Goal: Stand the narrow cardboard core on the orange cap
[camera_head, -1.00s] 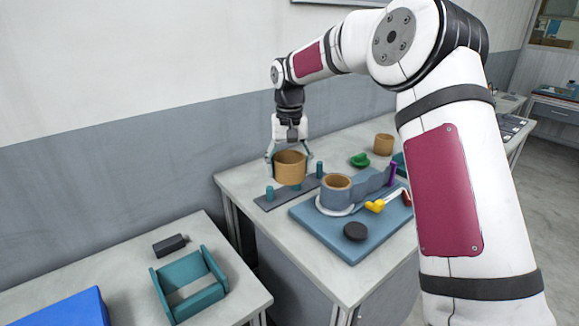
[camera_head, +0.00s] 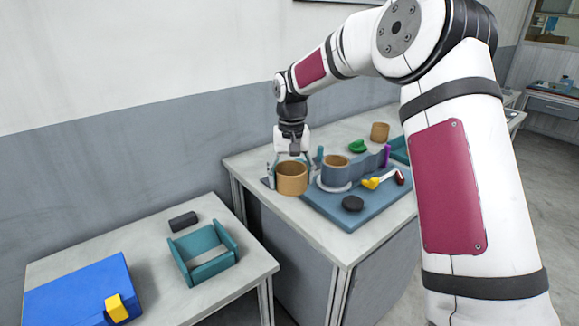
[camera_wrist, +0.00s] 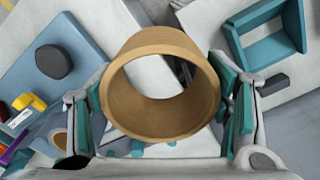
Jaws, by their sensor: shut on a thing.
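My gripper (camera_head: 291,165) is shut on a tan cardboard core (camera_head: 292,180), upright with its open end up, at the left edge of the workbench. In the wrist view the core (camera_wrist: 160,126) sits between the teal finger pads (camera_wrist: 166,105). I cannot tell whether its lower end touches anything. A second tan core (camera_head: 335,161) sits in a blue-grey holder, and a third core (camera_head: 380,131) stands at the back of the bench. Which core is the narrow one is unclear. I cannot make out an orange cap; it may be hidden.
A blue mat (camera_head: 345,216) carries a black disc (camera_head: 352,203) and a yellow-ended tool (camera_head: 371,183). A green piece (camera_head: 357,146) lies behind. A lower table at left holds a teal frame (camera_head: 190,272), a dark block (camera_head: 183,221) and a blue box (camera_head: 75,290).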

